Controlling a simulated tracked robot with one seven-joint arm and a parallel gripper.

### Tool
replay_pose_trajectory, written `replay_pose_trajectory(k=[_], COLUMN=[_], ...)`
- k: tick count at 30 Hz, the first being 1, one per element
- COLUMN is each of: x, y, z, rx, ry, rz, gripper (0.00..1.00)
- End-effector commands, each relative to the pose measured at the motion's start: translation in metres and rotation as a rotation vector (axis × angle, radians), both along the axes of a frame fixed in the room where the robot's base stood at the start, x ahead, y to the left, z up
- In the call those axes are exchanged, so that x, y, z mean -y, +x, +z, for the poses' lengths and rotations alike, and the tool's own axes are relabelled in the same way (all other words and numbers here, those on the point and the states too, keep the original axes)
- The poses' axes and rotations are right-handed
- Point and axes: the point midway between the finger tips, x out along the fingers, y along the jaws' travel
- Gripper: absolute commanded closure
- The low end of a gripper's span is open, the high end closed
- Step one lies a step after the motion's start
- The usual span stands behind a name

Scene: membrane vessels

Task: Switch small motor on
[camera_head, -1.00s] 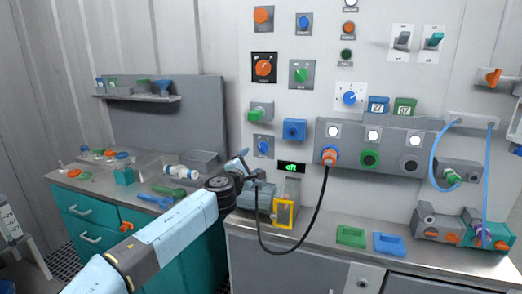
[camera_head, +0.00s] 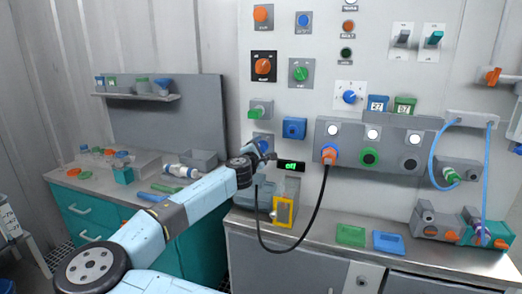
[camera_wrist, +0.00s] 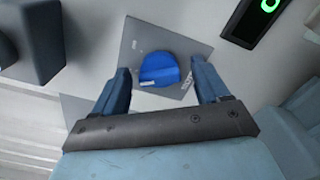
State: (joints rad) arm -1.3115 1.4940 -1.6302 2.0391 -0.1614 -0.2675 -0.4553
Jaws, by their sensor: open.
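A blue round knob (camera_wrist: 160,68) on a square grey plate (camera_wrist: 148,36) is in the middle of the wrist view. In the head view my gripper (camera_head: 268,155) is at the wall panel and partly hides this plate (camera_head: 258,137). My gripper (camera_wrist: 162,72) is open, with one finger on each side of the knob; I cannot tell whether they touch it. A small black display (camera_head: 291,166) with green text, apparently "off", is just right of the gripper; its edge also shows in the wrist view (camera_wrist: 250,20). I cannot tell which item is the small motor.
A blue box-shaped fitting (camera_head: 294,128) sits above and right of my gripper. Below are a yellow-framed block (camera_head: 284,211) and a black cable (camera_head: 317,213) hanging from an orange plug (camera_head: 329,154). Green (camera_head: 351,235) and blue (camera_head: 389,243) trays lie on the bench.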

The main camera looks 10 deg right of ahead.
Motion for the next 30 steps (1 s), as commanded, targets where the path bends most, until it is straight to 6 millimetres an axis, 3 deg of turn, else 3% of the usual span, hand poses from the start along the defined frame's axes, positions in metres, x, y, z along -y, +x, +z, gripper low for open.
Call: replay_pose_trajectory(k=[7,24,30], x=[-0.0001,0.0002,0.0005], y=[0.0003,-0.0001,-0.0002], z=[-0.0001,-0.0008,-0.0013], rx=[0.0,-0.001,0.003], ry=[0.0,0.0,0.011], rz=[0.0,-0.001,-0.001], gripper=[0.27,0.81,0.81])
